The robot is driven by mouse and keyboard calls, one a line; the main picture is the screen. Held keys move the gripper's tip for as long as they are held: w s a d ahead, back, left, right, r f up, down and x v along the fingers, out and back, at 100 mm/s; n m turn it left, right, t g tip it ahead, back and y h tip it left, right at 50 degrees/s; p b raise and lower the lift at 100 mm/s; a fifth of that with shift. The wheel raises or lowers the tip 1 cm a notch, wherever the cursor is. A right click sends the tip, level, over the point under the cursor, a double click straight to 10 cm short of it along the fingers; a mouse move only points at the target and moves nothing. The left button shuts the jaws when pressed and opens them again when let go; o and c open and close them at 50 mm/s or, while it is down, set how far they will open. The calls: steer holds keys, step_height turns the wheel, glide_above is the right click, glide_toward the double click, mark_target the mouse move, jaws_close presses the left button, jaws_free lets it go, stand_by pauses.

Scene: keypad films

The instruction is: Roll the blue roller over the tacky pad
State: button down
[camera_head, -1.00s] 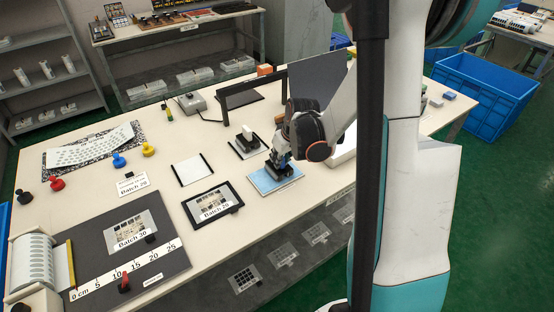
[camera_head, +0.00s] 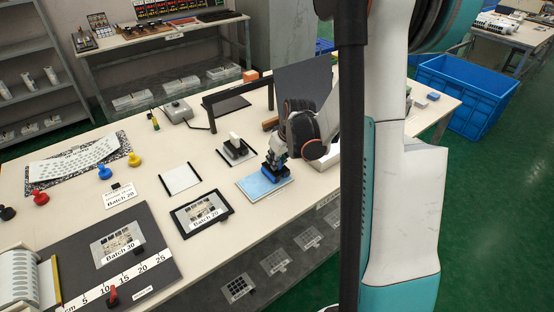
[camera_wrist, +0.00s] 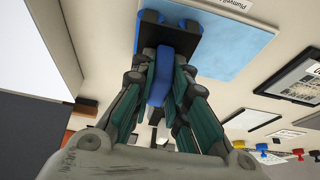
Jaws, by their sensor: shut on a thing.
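The tacky pad (camera_head: 254,188) is a light blue sheet on the table, right of the black-framed Batch 29 film. My gripper (camera_head: 276,161) is over the pad's far right part, shut on the blue roller (camera_head: 274,172). In the wrist view, the roller's blue handle (camera_wrist: 161,75) lies between the fingers, and its dark head with blue ends lies at the edge of the pad (camera_wrist: 228,45). The roller appears to be on the pad or just above it; I cannot tell whether it touches. My fingers and wrist hide part of the roller.
The Batch 29 frame (camera_head: 202,213) lies left of the pad. A white-handled block on a dark-edged plate (camera_head: 237,152) stands just behind it. A black bar frame (camera_head: 212,118) rises farther back. Yellow, blue, red and black knobbed pieces stand at the left. Bare table lies in front of the pad.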

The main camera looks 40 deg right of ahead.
mark_target(264, 181)
steer(key=shift+a+r, duration=0.15)
steer(key=shift+a, duration=2.5)
steer(key=shift+s+a+b, duration=0.1)
steer(key=shift+a+b, duration=0.35)
steer(key=shift+a, duration=1.9)
step_height(264, 181, up, 7)
steer(key=p, duration=0.5)
steer(key=shift+s, duration=0.1)
